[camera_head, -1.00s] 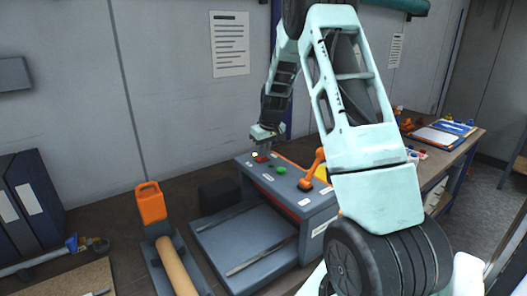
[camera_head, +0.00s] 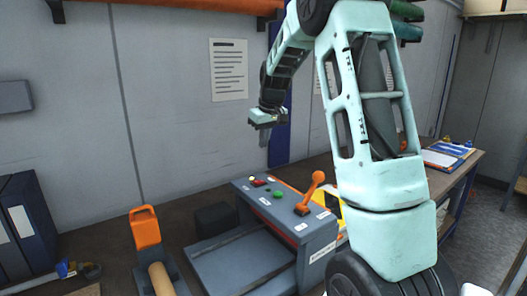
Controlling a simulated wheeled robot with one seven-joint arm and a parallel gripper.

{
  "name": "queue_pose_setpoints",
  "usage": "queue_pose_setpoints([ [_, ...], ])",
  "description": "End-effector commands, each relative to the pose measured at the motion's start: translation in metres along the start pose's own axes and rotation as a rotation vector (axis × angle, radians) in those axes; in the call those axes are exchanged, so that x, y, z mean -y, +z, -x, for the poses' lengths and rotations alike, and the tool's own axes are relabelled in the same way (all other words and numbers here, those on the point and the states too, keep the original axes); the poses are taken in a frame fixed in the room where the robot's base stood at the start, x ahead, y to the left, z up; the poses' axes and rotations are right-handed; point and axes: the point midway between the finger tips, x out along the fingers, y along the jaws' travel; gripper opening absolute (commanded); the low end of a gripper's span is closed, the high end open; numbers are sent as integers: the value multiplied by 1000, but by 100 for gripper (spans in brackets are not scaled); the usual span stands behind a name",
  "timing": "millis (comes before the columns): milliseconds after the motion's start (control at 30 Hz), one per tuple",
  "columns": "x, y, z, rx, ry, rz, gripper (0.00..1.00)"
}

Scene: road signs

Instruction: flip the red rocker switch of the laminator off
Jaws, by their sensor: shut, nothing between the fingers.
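The laminator (camera_head: 318,240) is a grey-blue machine with an orange stripe, on the workbench right of centre. Its red rocker switch (camera_head: 259,182) is small, at the far left end of the sloping top panel. Which way the rocker is tipped is too small to tell. A green button (camera_head: 278,195) and an orange-knobbed lever (camera_head: 311,192) are on the same panel. My gripper (camera_head: 264,137) is shut and empty, pointing down. It appears well above the switch, clear of the panel, in front of the wall.
An orange-handled tool (camera_head: 145,228) with a tan roll (camera_head: 161,279) stands left of the laminator. Dark binders (camera_head: 28,222) are at the far left. A blue clipboard (camera_head: 444,156) lies at the right. An orange pipe (camera_head: 180,9) runs along the wall above.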

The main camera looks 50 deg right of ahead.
Motion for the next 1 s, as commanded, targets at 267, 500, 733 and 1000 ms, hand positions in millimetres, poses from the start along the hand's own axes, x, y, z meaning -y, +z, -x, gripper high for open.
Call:
queue_pose_setpoints([
  [267, 0, 0, 2, 0, 0, 0, 0],
  [500, -4, 1, 2, 6, -33, -12, 0],
  [733, -9, 1, 5, -2, -80, -24, 0],
  [1000, -9, 1, 5, -3, -83, -25, 0],
])
